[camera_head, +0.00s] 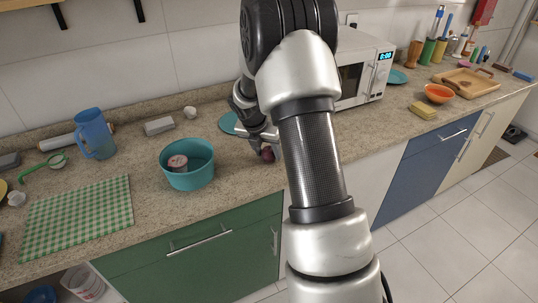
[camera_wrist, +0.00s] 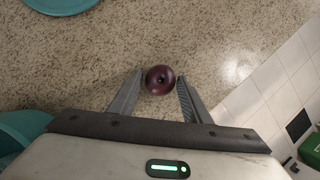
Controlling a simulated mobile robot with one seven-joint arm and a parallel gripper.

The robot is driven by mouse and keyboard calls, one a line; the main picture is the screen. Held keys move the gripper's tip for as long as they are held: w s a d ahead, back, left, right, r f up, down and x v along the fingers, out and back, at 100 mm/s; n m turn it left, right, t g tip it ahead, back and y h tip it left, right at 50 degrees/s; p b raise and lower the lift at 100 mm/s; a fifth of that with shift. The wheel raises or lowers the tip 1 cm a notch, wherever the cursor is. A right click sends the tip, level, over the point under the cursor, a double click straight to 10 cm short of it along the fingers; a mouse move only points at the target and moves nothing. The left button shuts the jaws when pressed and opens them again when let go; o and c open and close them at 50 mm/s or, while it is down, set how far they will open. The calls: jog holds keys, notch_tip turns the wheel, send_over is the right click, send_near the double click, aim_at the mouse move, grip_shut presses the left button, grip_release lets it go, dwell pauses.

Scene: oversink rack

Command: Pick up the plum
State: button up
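The plum (camera_wrist: 160,80) is a dark purple, round fruit on the speckled counter. In the wrist view it sits between the tips of my gripper (camera_wrist: 160,93), with a finger on either side. The left finger's tip looks very close to it, and a small gap shows on the right. In the head view the plum (camera_head: 268,154) shows just below my gripper (camera_head: 262,146), near the counter's front edge. My gripper is open around it; whether a finger touches it I cannot tell.
A teal bowl (camera_head: 188,178) holding a can (camera_head: 178,163) stands left of my gripper. A teal plate (camera_head: 228,123) lies behind it. A blue pitcher (camera_head: 95,135) and a green checkered cloth (camera_head: 78,216) are farther left. A white microwave (camera_head: 362,72) stands at the back right.

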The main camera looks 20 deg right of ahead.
jog(key=c, duration=0.7)
jog(key=shift+r, duration=0.15)
notch_tip(320, 180, up, 10)
jog(key=shift+a+f+p, duration=0.1)
jog(key=shift+f+p, duration=0.1)
jog(key=shift+p, duration=0.75)
jog(key=w+a+r+p, duration=0.2)
jog(key=a+r+p, duration=0.45)
jog(key=a, duration=0.25)
jog(key=a+f, duration=0.1)
jog(key=a, duration=0.3)
jog(key=w+a+f+p, duration=0.1)
jog(key=a, duration=0.8)
jog(key=shift+w+f+p, duration=0.3)
jog(key=shift+w+f, duration=0.05)
jog(key=shift+f, duration=0.05)
jog(key=shift+d, duration=0.1)
